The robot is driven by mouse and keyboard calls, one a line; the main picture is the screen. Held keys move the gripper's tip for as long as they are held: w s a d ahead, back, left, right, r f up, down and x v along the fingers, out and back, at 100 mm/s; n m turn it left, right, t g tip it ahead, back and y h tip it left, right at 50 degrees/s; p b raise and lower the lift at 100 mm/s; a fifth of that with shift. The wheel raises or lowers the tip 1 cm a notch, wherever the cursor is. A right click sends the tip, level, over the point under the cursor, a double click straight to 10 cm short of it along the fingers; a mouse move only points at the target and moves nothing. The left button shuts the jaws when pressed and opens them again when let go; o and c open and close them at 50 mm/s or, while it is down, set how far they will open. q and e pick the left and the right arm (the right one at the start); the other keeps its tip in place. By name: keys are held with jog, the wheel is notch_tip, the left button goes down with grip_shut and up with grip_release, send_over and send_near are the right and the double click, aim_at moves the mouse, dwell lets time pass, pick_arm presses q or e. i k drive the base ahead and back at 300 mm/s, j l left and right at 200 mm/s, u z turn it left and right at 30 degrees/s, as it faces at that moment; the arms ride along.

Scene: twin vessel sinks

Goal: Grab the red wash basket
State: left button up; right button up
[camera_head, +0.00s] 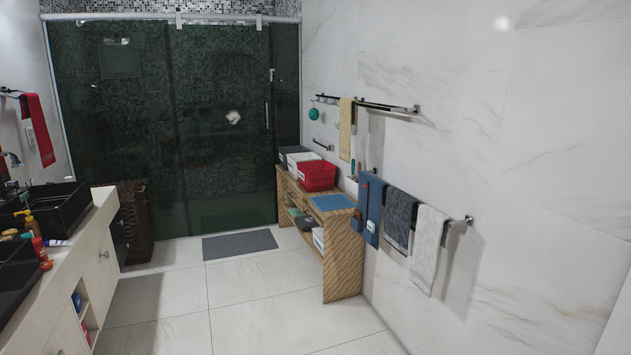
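The red wash basket (317,176) stands upright on top of a wooden shelf unit (343,262) against the right wall. It is a small basket with holes in its side. A white basket (298,165) stands close behind it, and a dark grey one (285,153) is farther back. A blue flat item (333,202) lies on the shelf top in front of the red basket. Neither of my grippers shows in the head view.
The tiled floor (255,300) between the shelf unit and the left sink counter (72,262) is clear. A grey mat (239,245) lies before the glass shower. Towels (428,248) hang on the right wall. A dark wicker hamper (135,222) stands at the back left.

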aim_at(314, 175)
jog(key=i+u, duration=0.35)
jog(key=i, duration=0.4)
jog(key=i+l+u, duration=0.1)
jog(key=i+u, duration=0.3)
jog(key=i, duration=2.05)
jog(key=i+z, duration=0.2)
jog(key=i, duration=0.2)
jog(key=i+j+z, duration=0.2)
jog(key=i, duration=0.25)
jog(key=i+j+z, duration=0.2)
jog(key=i, duration=0.2)
jog(key=i+j+z, duration=0.2)
jog(key=i, duration=0.2)
